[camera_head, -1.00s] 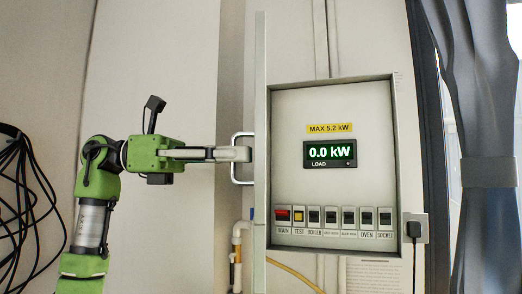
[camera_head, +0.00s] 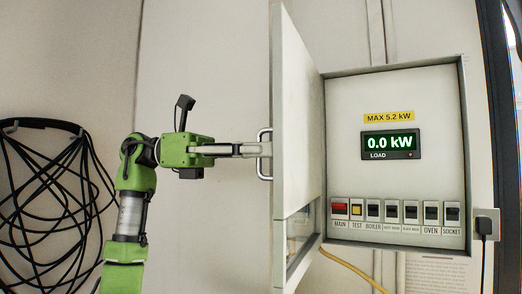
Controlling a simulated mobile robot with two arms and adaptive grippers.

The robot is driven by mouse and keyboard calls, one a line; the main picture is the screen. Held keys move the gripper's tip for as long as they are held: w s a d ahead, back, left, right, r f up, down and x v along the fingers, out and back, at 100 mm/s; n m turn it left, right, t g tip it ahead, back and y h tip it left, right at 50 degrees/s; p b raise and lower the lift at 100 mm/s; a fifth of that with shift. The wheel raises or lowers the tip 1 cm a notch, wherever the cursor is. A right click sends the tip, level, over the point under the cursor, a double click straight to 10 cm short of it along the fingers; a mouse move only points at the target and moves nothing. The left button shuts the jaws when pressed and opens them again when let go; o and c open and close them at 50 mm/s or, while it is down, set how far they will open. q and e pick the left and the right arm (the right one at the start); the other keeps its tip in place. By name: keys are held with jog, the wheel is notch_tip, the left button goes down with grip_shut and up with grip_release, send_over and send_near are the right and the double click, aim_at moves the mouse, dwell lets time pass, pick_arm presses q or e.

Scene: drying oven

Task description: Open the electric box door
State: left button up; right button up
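The electric box (camera_head: 338,120) is on the wall at the right, and its inside is in full view. Its pale door (camera_head: 298,110) stands swung out on the left side, with its inner face partly visible. A metal bar handle (camera_head: 263,171) projects to the left from the door's outer side. My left gripper (camera_head: 258,150) reaches in from the left and its fingers overlap the middle of the handle. They look closed around the bar, though the side view hides the far finger. My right gripper is not in view.
Inside the box are a 0.0 kW load display (camera_head: 391,145), a yellow label (camera_head: 389,118) and a row of switches (camera_head: 395,212). A plug (camera_head: 484,224) sits right of the box. Black cables (camera_head: 60,190) hang at the left. A yellow hose (camera_head: 350,268) runs below the box.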

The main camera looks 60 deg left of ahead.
pick_arm(q)
jog(key=shift+o, duration=0.7)
jog(key=v, duration=1.2)
dwell(0.4)
